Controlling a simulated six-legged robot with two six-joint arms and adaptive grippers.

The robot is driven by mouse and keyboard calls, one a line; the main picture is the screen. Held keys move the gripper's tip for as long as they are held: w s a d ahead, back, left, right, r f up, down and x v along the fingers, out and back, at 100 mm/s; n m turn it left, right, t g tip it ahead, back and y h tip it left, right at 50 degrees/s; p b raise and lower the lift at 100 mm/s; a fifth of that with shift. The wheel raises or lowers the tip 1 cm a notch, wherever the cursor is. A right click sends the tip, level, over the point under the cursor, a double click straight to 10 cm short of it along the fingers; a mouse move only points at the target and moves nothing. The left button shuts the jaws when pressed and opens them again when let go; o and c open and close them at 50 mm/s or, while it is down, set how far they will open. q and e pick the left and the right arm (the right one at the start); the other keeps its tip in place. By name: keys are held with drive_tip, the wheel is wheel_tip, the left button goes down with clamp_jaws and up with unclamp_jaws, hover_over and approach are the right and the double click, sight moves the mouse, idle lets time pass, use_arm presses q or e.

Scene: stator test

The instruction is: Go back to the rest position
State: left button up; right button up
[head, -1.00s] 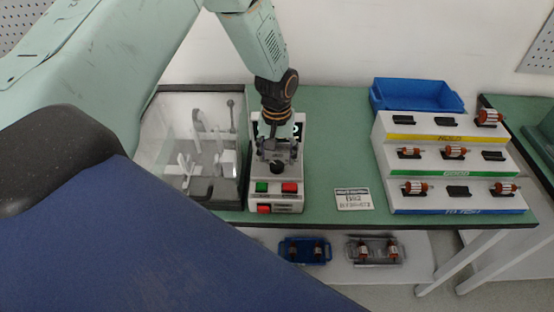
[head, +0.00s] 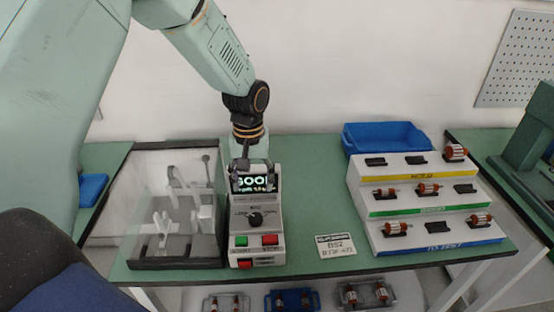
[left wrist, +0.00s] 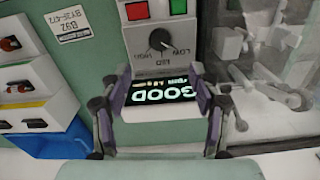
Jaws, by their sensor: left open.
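My left gripper (head: 252,172) is above the back of the test console (head: 243,222), in front of its screen. It also shows in the left wrist view (left wrist: 162,108), with its fingers apart and nothing between them. The console screen (left wrist: 150,96) reads "GOOD" in that view. The console has a dark knob (head: 255,219), a green button (head: 241,241) and red buttons. My left arm comes in from the upper left. My right gripper is not in view.
A clear-walled test chamber (head: 160,262) stands left of the console. A stepped rack (head: 372,225) with several rotors stands on the right, with a blue bin (head: 385,137) behind it. A label card (head: 336,246) lies between. Trays (head: 290,300) sit below the table.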

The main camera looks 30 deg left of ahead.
use_arm(q)
drive_tip(key=shift+f, duration=0.15)
drive_tip(key=shift+m+h, duration=0.3)
drive_tip(key=shift+m, duration=0.3)
drive_tip(key=s+d+f, duration=0.1)
drive_tip(key=s+f, duration=0.1)
drive_tip(key=s+d+f, duration=0.1)
drive_tip(key=s+f, duration=0.1)
drive_tip(key=f, duration=0.1)
drive_tip(key=s+d+f, duration=0.1)
drive_tip(key=d+f, duration=0.1)
drive_tip(key=shift+s+f, duration=0.35)
drive_tip(key=shift+s, duration=0.05)
drive_tip(key=s+d+f+m, duration=0.1)
drive_tip(key=s+d+f, duration=0.1)
drive_tip(key=s+f, duration=0.45)
drive_tip(key=s+d+f+m, duration=0.1)
drive_tip(key=s+d+f, duration=0.15)
drive_tip(key=s, duration=0.65)
drive_tip(key=s+m, duration=0.2)
drive_tip(key=s, duration=0.9)
wheel_tip(320, 180, down, 20)
drive_tip(key=b, duration=1.9)
drive_tip(key=shift+w, duration=0.25)
drive_tip(key=shift+r, duration=0.15)
